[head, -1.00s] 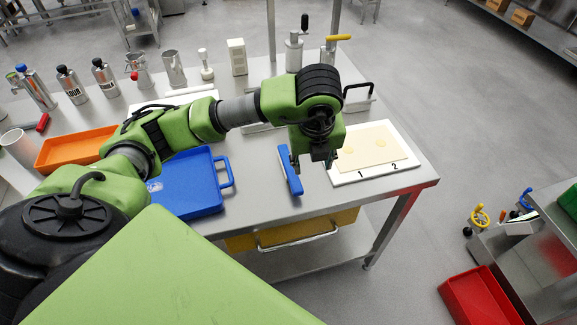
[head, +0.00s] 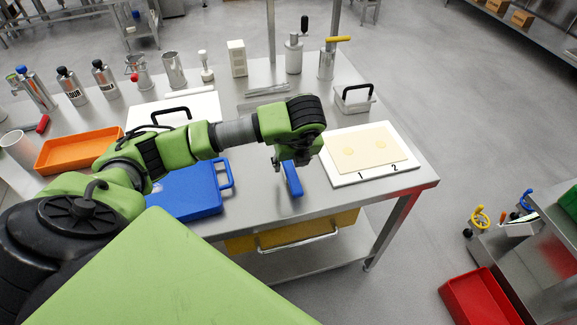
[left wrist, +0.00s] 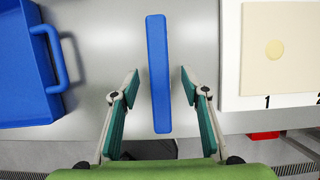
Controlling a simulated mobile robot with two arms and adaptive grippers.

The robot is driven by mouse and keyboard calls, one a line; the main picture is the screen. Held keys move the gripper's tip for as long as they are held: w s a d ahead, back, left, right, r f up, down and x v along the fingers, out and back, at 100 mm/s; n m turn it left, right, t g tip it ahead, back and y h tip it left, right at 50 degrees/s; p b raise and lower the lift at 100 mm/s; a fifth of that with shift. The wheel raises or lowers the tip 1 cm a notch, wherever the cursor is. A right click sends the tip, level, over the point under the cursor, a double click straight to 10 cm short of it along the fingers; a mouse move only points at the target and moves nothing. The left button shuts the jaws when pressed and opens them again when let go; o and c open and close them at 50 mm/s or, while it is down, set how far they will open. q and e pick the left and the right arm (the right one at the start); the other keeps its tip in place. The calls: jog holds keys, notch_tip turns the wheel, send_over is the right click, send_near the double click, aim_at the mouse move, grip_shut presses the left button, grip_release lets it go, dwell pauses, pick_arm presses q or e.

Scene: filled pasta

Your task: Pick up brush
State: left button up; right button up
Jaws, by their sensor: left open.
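The brush is the long, narrow blue piece (head: 293,181) lying on the steel table near its front edge; no bristles can be made out. In the left wrist view the brush (left wrist: 159,85) runs nearly upright in the picture, between the two fingers. My left gripper (head: 288,164) is open and hangs over the brush, hiding part of it in the head view. In the left wrist view the fingers of my left gripper (left wrist: 158,74) stand one on each side of the brush, with a gap on both sides. My right gripper is not in view.
A blue tray with a handle (head: 183,203) lies left of the brush. A white board (head: 345,180) with a dough sheet (head: 362,155) marked 1 and 2 lies right. An orange tray (head: 65,163), bottles and a lidded steel container (head: 355,105) stand farther off.

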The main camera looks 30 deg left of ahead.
aim_at(289, 165)
pick_arm(q)
jog(key=x, duration=0.3)
jog(key=shift+a+f, duration=0.2)
grip_shut()
jog(key=shift+r, duration=0.1)
